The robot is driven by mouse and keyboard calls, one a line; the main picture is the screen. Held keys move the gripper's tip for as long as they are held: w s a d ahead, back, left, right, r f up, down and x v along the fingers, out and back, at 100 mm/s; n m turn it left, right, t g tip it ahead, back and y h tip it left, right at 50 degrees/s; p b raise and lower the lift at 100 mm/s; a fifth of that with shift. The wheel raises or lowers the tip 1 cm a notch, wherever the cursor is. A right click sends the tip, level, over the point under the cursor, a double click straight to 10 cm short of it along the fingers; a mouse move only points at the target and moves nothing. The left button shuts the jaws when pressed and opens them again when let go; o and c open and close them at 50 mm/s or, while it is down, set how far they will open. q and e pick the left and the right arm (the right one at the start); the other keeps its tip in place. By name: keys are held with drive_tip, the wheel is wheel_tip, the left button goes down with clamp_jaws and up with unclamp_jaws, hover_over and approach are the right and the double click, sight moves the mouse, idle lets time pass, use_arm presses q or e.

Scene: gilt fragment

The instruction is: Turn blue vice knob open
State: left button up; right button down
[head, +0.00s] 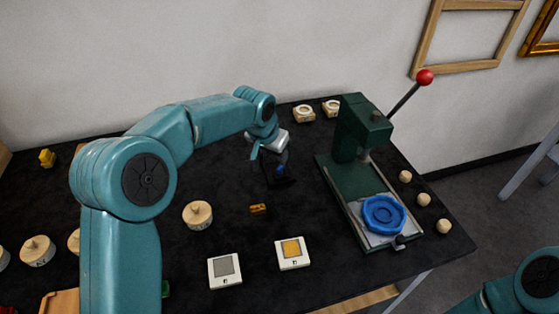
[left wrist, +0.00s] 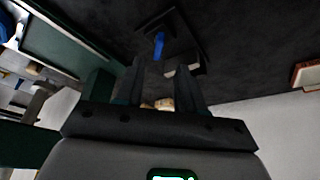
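The blue vice knob (head: 281,168) is a small blue bar on a low black vice (head: 277,182) near the middle of the dark table. In the left wrist view the knob (left wrist: 158,45) shows just beyond the fingertips, in line with the gap between them, with the vice (left wrist: 185,25) around it. My left gripper (head: 269,152) is over the vice, pointing down. In the left wrist view its two dark fingers (left wrist: 160,68) stand apart with nothing held between them. Whether a finger touches the knob I cannot tell. My right gripper is out of view.
A green press (head: 350,180) with a red-balled lever and a round blue piece (head: 384,213) stands right of the vice. Two white square tiles (head: 225,270) (head: 292,253), a round wooden piece (head: 198,215) and a small orange piece (head: 258,208) lie in front.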

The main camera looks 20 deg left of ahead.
sight(280, 166)
use_arm(q)
drive_tip(key=x, duration=0.4)
drive_tip(key=shift+d+f, duration=0.2)
drive_tip(key=shift+d, duration=0.1)
drive_tip(key=shift+x, duration=0.75)
drive_tip(key=shift+a+r, duration=0.1)
clamp_jaws()
